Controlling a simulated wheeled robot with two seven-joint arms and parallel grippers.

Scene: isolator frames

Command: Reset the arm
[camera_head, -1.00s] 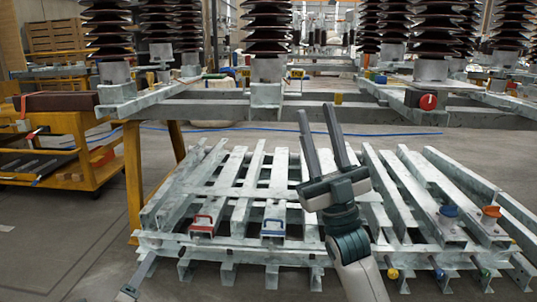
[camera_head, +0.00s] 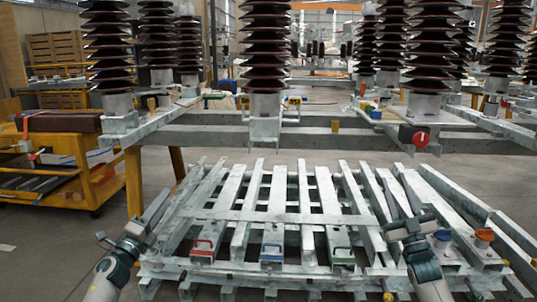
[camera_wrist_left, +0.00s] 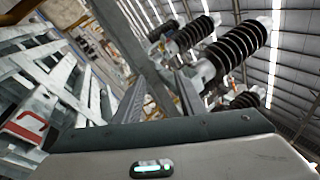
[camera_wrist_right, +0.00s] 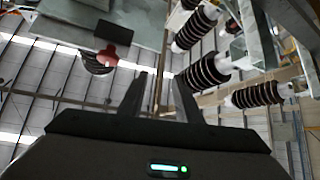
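My left gripper (camera_head: 158,207) is at the lower left in the head view, fingers pointing up, beside the left side of the metal rack. In the left wrist view its two fingers (camera_wrist_left: 160,95) stand apart with nothing between them. My right gripper (camera_head: 400,190) is at the lower right, in front of the rack's right part, fingers pointing up. In the right wrist view its two fingers (camera_wrist_right: 160,92) stand apart and empty. Both grippers are open and hold nothing.
A slatted metal rack (camera_head: 285,217) with red, blue, green and orange handled parts fills the middle. Above it runs a steel beam frame (camera_head: 230,136) carrying dark ribbed insulators (camera_head: 265,50) and a red knob (camera_head: 421,138). A yellow cart (camera_head: 95,185) stands left.

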